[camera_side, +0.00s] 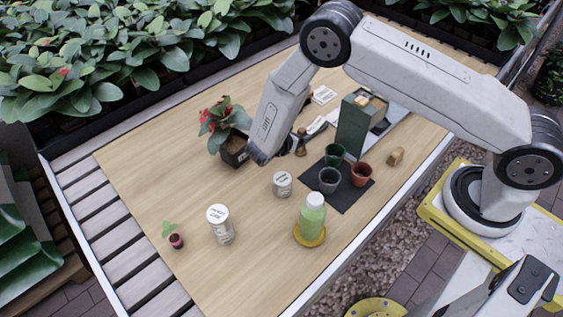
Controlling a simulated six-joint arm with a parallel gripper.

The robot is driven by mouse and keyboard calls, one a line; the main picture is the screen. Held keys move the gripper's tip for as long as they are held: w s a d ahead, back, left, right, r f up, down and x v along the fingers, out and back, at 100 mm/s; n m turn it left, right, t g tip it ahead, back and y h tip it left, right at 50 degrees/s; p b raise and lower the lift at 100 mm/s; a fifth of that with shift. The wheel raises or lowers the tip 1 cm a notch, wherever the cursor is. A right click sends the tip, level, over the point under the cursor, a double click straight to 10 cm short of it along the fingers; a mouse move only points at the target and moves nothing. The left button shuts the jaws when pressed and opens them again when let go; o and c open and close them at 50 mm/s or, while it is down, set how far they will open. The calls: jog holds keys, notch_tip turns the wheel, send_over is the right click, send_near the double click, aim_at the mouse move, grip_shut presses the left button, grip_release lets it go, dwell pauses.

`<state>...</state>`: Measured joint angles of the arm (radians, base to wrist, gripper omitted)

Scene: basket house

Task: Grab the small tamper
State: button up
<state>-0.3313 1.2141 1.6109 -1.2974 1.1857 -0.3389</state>
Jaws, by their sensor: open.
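A small brown wooden piece with a knobbed top (301,143), which looks like a tamper, stands upright on the wooden table near the middle. A lighter wooden piece (396,156) lies right of the pots; I cannot tell for certain which one is the small tamper. My gripper (262,157) points down, left of the knobbed piece and apart from it in the picture. It is open, and I see nothing held in it. Its fingers are small and dark here, partly lost against the plant pot.
A red-flowered plant in a dark pot (234,151) is close left of my gripper. A green box (352,127) stands right of the knobbed piece. Small pots stand on a dark mat (346,197). Jars, a green bottle (312,217) and a seedling are nearer.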

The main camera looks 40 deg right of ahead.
jog(key=shift+x, duration=2.35)
grip_shut()
